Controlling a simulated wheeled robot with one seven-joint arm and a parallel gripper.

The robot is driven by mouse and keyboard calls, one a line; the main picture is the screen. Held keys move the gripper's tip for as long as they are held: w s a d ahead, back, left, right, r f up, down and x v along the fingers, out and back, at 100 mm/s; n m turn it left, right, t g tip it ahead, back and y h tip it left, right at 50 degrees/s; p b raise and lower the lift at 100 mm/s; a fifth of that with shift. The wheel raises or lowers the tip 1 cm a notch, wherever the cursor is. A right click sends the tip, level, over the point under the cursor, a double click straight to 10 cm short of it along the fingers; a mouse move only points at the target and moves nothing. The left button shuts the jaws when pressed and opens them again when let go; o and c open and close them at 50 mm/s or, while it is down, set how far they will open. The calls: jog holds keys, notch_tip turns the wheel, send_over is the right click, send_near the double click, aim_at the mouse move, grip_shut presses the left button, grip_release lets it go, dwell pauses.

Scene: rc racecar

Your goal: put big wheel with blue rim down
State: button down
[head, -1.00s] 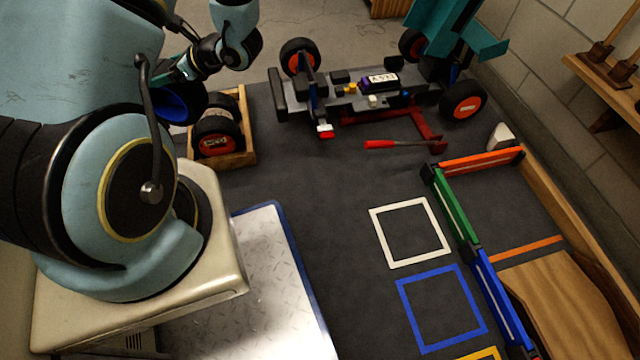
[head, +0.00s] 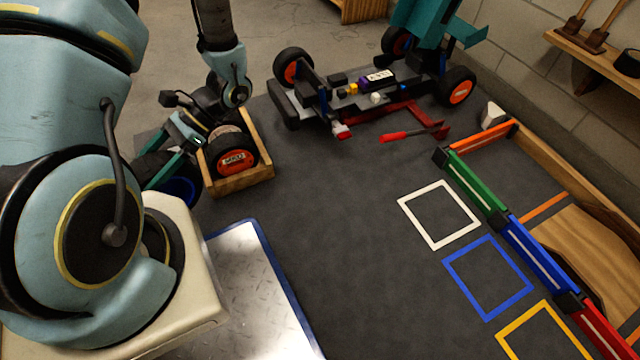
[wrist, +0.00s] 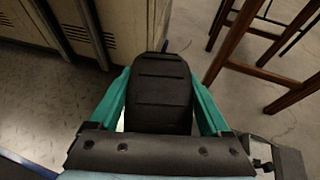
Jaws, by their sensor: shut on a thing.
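The big wheel with the blue rim (head: 181,190) is a black tyre low at the left in the head view, partly hidden behind my arm's base. My gripper (head: 160,176) has its teal fingers on either side of it. In the wrist view the black tread of the wheel (wrist: 162,92) fills the space between the two teal fingers. My gripper is shut on this wheel. I cannot tell whether the wheel touches the floor.
A wooden crate (head: 262,179) with orange-rimmed wheels stands just right of my gripper. The racecar chassis (head: 340,92) is on the dark mat at the back. White, blue and yellow squares lie on the right. Cabinets (wrist: 110,30) and wooden stool legs (wrist: 235,40) show in the wrist view.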

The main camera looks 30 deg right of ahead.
jog(key=s+d+f+n+g+h+b, duration=0.1)
jog(key=s+d+f+n+g+h, duration=0.25)
jog(key=s+d+n+g, duration=0.35)
jog(key=s+d+f+n+g+h+b, duration=0.1)
jog(key=s+d+f+n+g+h, duration=0.3)
jog(key=s+d, duration=0.6)
jog(key=d+n+t+h+b, duration=0.1)
jog(key=d+n+h+b, duration=0.1)
jog(key=d+n+h, duration=1.1)
jog(key=w+d+f+n+t+h+b, duration=0.1)
jog(key=w+d+f+n+t+h, duration=0.25)
jog(key=w+d+t, duration=0.55)
jog(key=w+d+f+n+t+h+b, duration=0.25)
jog(key=w+d+n, duration=0.3)
jog(key=d, duration=0.65)
notch_tip(320, 180, down, 10)
jog(key=b, duration=0.4)
jog(key=shift+w+d+r+t, duration=0.15)
jog(key=shift+w+d+t, duration=0.1)
jog(key=shift+w+t, duration=0.15)
